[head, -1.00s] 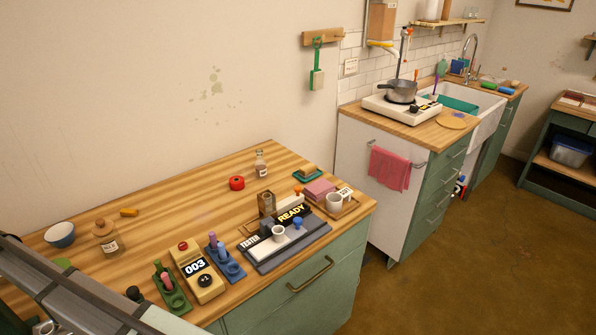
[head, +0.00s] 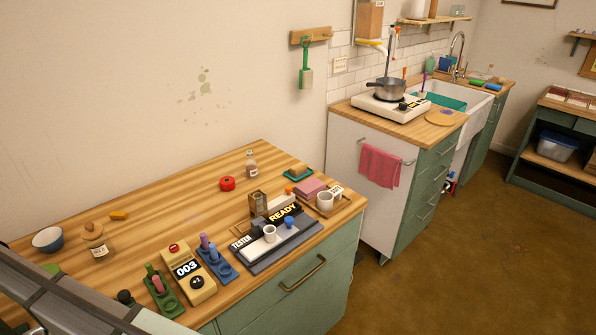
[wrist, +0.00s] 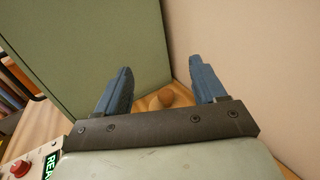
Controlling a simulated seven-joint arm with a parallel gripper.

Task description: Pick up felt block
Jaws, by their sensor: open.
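No object is plainly marked as the felt block. One candidate is a small tan block on a teal dish (head: 287,176) at the back right of the wooden table in the head view. Another is a pink stack (head: 311,187) in front of it. I cannot tell which is felt. My gripper (wrist: 162,78) shows in the wrist view with its two blue fingers wide apart and nothing held between them. A brown rounded object (wrist: 161,99) shows beyond the fingers, apart from them. The gripper is not visible in the head view.
The tester (head: 290,240) carries a white cup. A counter box (head: 187,270) and peg racks stand at the front. In the wrist view a green panel (wrist: 80,50) is close on the left.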

